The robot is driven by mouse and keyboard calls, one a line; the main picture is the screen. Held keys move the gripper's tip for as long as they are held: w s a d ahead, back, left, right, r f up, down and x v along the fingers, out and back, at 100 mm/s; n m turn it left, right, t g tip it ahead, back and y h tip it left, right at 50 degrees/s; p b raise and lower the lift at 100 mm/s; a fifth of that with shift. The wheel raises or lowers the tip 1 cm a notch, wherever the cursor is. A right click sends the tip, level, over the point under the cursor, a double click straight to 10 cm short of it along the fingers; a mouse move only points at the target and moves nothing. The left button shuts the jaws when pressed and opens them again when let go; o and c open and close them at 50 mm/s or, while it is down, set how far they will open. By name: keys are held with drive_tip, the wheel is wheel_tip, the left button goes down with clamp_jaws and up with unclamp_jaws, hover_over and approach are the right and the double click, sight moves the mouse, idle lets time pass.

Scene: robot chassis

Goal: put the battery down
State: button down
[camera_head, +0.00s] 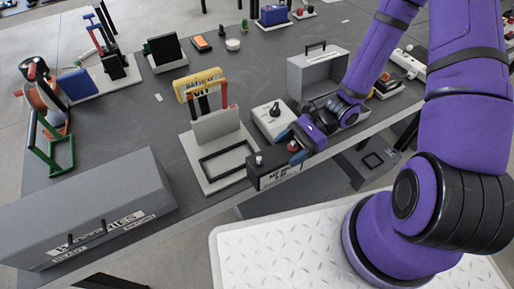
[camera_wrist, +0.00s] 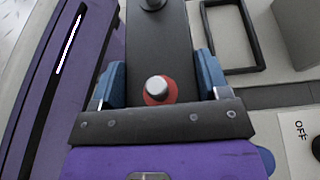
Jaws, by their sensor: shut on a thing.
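The battery (camera_head: 275,172) is a dark block with a white label on its side and terminals on top, one of them ringed in red. My gripper (camera_head: 299,143) is shut on it at the red-ringed end and holds it at the table's front edge. In the wrist view the battery (camera_wrist: 160,45) lies between the blue fingertips of my gripper (camera_wrist: 160,88). A light stand with a black rectangular frame (camera_head: 228,160) on its base is just left of the battery; the frame (camera_wrist: 262,68) is empty. The battery's underside is hidden, so I cannot tell whether it touches anything.
A grey box labelled batteries (camera_head: 95,205) lies at the front left. Bare grey table (camera_head: 130,125) lies left of the stand.

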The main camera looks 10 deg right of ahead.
drive_tip(key=shift+w+a+f, duration=0.8)
drive_tip(key=shift+w+a, duration=0.9)
drive_tip(key=shift+a, duration=0.35)
drive_tip(key=shift+w+a+f, duration=0.85)
drive_tip(key=shift+w+a, duration=0.8)
drive_tip(key=shift+a, duration=0.45)
drive_tip(key=shift+w+a+f, duration=0.8)
drive_tip(key=shift+w+a, duration=0.9)
drive_tip(key=shift+a, duration=0.35)
drive_tip(key=shift+f, duration=0.1)
drive_tip(key=shift+c, duration=0.5)
unclamp_jaws()
